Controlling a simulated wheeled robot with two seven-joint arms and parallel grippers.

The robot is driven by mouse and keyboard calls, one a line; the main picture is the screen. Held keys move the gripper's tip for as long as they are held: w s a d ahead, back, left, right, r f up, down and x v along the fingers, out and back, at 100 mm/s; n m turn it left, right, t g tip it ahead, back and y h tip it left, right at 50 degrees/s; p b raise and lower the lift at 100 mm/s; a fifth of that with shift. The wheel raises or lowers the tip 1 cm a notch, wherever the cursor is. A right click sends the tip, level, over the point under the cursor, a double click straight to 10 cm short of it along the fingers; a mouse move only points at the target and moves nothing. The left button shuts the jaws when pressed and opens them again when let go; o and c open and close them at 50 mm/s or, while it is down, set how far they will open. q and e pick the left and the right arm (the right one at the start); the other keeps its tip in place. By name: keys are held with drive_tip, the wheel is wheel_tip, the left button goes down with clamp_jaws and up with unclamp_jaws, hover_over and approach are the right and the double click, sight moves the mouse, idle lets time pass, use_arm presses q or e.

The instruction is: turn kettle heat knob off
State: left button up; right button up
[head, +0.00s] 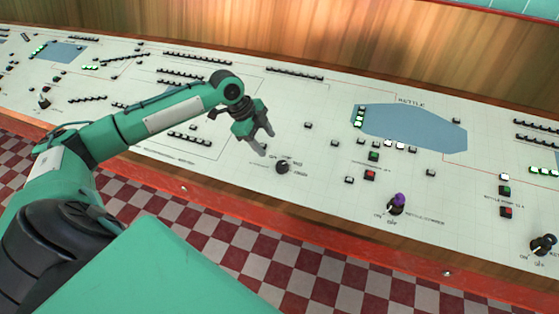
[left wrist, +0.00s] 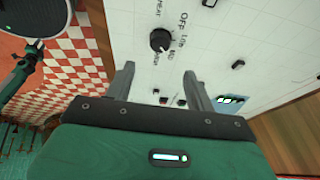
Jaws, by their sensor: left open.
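The kettle heat knob (head: 282,167) is a round black dial on the white sloping console, with printed labels around it. In the left wrist view the knob (left wrist: 160,40) stands just beyond the fingertips, with "HEAT", "OFF" and other setting words beside it. I cannot tell for sure which setting its pointer is on. My left gripper (head: 262,143) is open and empty, above and slightly left of the knob in the head view, apart from it. Its two grey fingers (left wrist: 157,72) also show in the left wrist view, with a gap between them.
A purple-topped switch (head: 398,203) and red and green buttons (head: 370,175) stand to the right of the knob. A blue panel (head: 415,128) labelled "KETTLE" lies behind them. A red edge (head: 300,224) runs along the console's front, above a checkered floor (head: 240,240).

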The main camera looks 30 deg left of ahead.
sight(282, 164)
use_arm(q)
drive_tip(key=p+x, duration=0.1)
drive_tip(key=x, duration=0.9)
drive_tip(key=shift+d+f, duration=0.15)
drive_tip(key=shift+f, duration=0.1)
drive_tip(key=c, duration=1)
